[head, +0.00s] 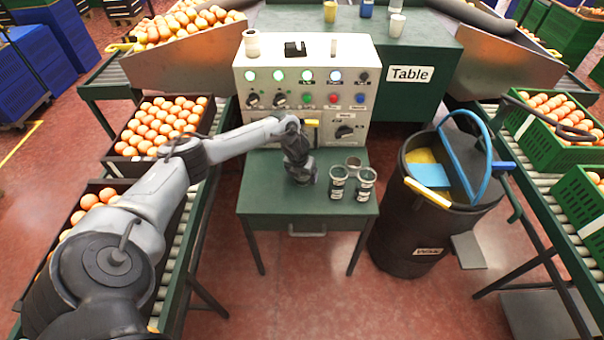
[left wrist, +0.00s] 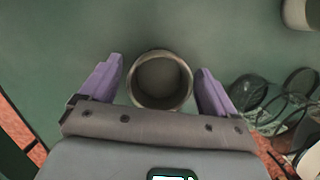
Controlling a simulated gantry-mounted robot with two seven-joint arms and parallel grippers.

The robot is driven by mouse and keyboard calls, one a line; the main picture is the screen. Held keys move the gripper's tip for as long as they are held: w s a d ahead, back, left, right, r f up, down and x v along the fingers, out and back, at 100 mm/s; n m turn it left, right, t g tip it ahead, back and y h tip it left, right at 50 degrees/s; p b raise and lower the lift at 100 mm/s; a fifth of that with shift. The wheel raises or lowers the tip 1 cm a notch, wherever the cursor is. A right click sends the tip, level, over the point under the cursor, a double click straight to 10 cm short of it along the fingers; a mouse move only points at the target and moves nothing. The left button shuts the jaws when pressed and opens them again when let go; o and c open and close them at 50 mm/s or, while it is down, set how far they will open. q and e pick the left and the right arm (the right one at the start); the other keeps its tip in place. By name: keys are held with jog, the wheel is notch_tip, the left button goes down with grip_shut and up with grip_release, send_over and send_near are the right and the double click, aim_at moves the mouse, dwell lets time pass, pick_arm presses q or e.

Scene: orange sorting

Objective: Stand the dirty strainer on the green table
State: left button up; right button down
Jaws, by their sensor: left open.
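My left gripper (head: 300,175) is low over the small green table (head: 262,206), pointing down. In the left wrist view its purple fingers (left wrist: 160,92) are open, one on each side of a round, open-topped grey vessel (left wrist: 160,78), with visible gaps. The gripper hides that vessel in the head view. I cannot tell whether it is the dirty strainer. A larger green table (head: 440,48) with a "Table" sign is behind. My right gripper is not in view.
A control panel (head: 306,72) with lights and knobs stands behind the small table. A dark bin (head: 420,225) with blue and yellow parts is on the right. Orange crates (head: 125,165) line the left conveyor. A white cup (head: 397,25) stands on the back table.

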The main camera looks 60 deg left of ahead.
pick_arm(q)
jog(key=p+v, duration=0.4)
jog(key=v, duration=0.8)
